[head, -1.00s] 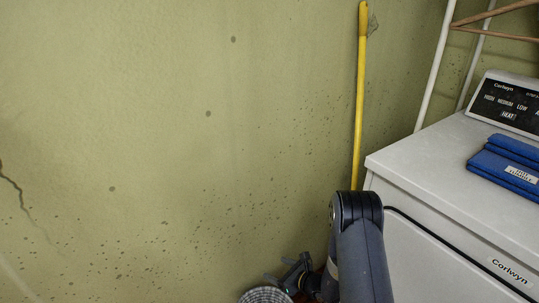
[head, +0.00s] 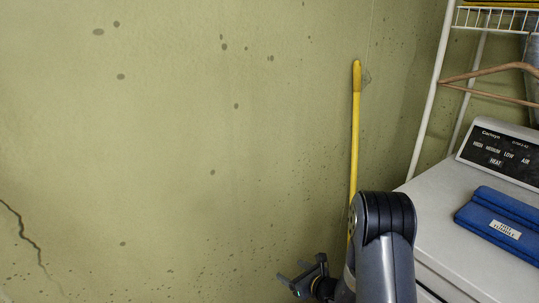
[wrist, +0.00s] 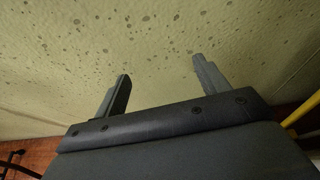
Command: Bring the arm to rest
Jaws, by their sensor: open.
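My gripper (head: 294,279) shows low in the head view, left of my raised dark arm link. In the wrist view my gripper (wrist: 158,80) is open, its two fingers apart with nothing between them. Both fingers stand against the stained green wall (wrist: 60,40). My arm is bent, with its rounded joint in front of the white Corlwyn dryer's left edge.
The white dryer (head: 440,185) stands at the right with a folded blue cloth (head: 500,222) on top. A yellow pole (head: 355,140) leans on the wall behind my arm. A white wire rack (head: 495,18) with a wooden hanger (head: 490,73) is above the dryer. Red brick (wrist: 40,155) shows below the wall.

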